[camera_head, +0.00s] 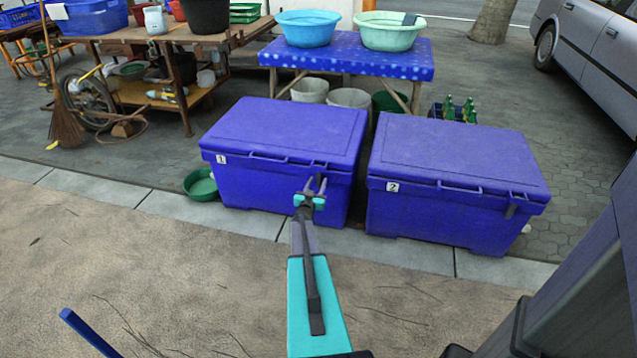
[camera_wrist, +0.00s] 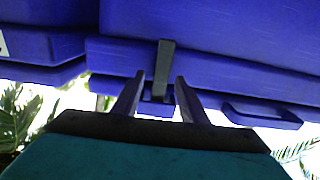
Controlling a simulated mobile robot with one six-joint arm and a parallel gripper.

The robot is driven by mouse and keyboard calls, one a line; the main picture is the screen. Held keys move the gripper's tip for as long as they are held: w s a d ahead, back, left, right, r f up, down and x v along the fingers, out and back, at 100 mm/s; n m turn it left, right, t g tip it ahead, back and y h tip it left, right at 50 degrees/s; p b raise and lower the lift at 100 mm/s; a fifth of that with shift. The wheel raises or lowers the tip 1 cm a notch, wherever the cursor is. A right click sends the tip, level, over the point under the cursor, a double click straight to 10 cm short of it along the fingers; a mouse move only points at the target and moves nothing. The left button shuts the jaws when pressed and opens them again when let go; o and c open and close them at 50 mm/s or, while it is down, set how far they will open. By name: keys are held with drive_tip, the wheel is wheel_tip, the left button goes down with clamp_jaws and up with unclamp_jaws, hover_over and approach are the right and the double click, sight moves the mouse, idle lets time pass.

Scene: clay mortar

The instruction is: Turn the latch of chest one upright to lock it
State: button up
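Chest one (camera_head: 270,185) is the blue chest with a "1" label, its lid closed. My gripper (camera_head: 316,184) is at the right part of its front, just below the lid edge. In the wrist view, which looks inverted, the dark grey latch (camera_wrist: 165,62) crosses the seam between lid and body and looks near vertical. My gripper's two fingers (camera_wrist: 158,97) are open, one on either side of the latch's end. I cannot tell whether either finger touches it. In the head view the gripper partly covers the latch.
Chest two (camera_head: 450,185), blue with a "2" label, stands close on the right. Chest one's lid handle (camera_wrist: 262,112) is beside the latch. A green bowl (camera_head: 201,185) sits left of chest one. A table with basins (camera_head: 345,55) stands behind. The pavement in front is largely clear.

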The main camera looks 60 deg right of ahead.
drive_tip(key=v, duration=1.2)
drive_tip(key=shift+s, duration=0.3)
drive_tip(key=shift+w, duration=0.1)
